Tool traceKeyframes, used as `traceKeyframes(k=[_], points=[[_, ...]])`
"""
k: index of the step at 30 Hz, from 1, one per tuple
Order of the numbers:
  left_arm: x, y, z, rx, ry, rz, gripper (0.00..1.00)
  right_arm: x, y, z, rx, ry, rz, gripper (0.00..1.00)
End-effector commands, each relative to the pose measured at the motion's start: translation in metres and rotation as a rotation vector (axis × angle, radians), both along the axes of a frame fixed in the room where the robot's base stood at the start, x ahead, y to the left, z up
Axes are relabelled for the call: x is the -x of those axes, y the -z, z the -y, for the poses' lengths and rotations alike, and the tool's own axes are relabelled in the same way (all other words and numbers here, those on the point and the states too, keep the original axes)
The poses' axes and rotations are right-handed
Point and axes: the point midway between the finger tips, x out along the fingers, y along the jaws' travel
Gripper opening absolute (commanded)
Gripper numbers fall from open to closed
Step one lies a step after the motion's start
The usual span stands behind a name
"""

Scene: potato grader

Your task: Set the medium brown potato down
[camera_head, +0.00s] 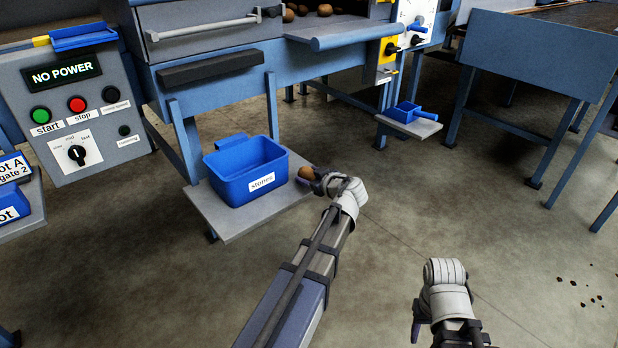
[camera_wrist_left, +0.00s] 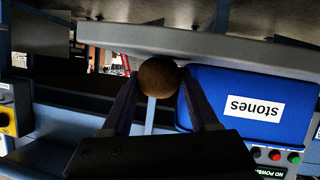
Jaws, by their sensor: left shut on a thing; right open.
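The brown potato (camera_head: 306,173) is between the fingers of my left gripper (camera_head: 319,183), beside the right edge of the grey shelf (camera_head: 236,222) that bears the blue stones bin. In the left wrist view, whose picture is upside down, the potato (camera_wrist_left: 158,77) sits between the two dark fingertips of the left gripper (camera_wrist_left: 160,92). The potato overlaps the shelf edge (camera_wrist_left: 190,45) there; I cannot tell whether it touches the shelf. My right gripper (camera_head: 440,325) is low in the head view, empty and open, its fingers partly hidden by the wrist.
The blue stones bin (camera_head: 246,170) stands left of the potato. A small blue scoop (camera_head: 405,112) lies on a bracket further right. Several potatoes (camera_head: 300,11) lie on the grader above. A control panel (camera_head: 75,115) reads NO POWER.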

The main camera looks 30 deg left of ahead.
Motion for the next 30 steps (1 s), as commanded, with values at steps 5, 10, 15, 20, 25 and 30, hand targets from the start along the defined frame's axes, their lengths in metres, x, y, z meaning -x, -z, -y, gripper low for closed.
traceKeyframes(k=[5,10,15,20,25,30], points=[[0.0,0.002,0.0,0.0,0.0,0.0,0.72,0.0,0.002,0.0,0.0,0.0,0.0,0.5],[0.0,0.002,0.0,0.0,0.0,0.0,0.91,0.0,0.002,0.0,0.0,0.0,0.0,0.5],[0.0,0.002,0.0,0.0,0.0,0.0,0.91,0.0,0.002,0.0,0.0,0.0,0.0,0.5],[0.0,-0.004,0.0,0.0,0.0,0.0,0.91,0.0,-0.004,0.0,0.0,0.0,0.0,0.5],[0.016,-0.015,0.023,-0.001,0.003,0.0,0.91,0.0,-0.015,0.0,0.0,0.0,-0.001,0.5],[0.034,-0.029,0.052,0.0,0.005,0.0,0.91,0.0,-0.029,0.0,0.0,-0.003,-0.001,0.5]])
